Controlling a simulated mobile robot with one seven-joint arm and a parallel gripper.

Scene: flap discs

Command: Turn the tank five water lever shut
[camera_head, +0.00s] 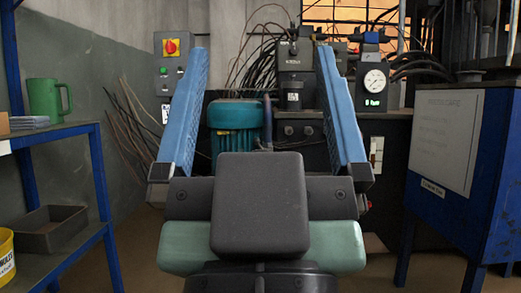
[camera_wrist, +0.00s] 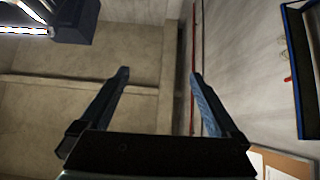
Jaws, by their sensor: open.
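My gripper (camera_head: 261,50) is raised in the middle of the head view, its two blue fingers spread wide with nothing between them. It also shows open and empty in the wrist view (camera_wrist: 160,74). I cannot make out a water lever marked as tank five in either view. Behind the fingers stands a dark hydraulic unit with a teal motor (camera_head: 236,115), a pressure gauge (camera_head: 375,80) and several black hoses. My gripper and wrist hide part of this unit.
A blue cabinet (camera_head: 492,165) with a grey labelled panel stands at the right. A blue shelf (camera_head: 75,130) at the left holds a green mug (camera_head: 46,98) and a dark tray (camera_head: 50,228). A grey switch box (camera_head: 171,62) with a red knob hangs on the wall.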

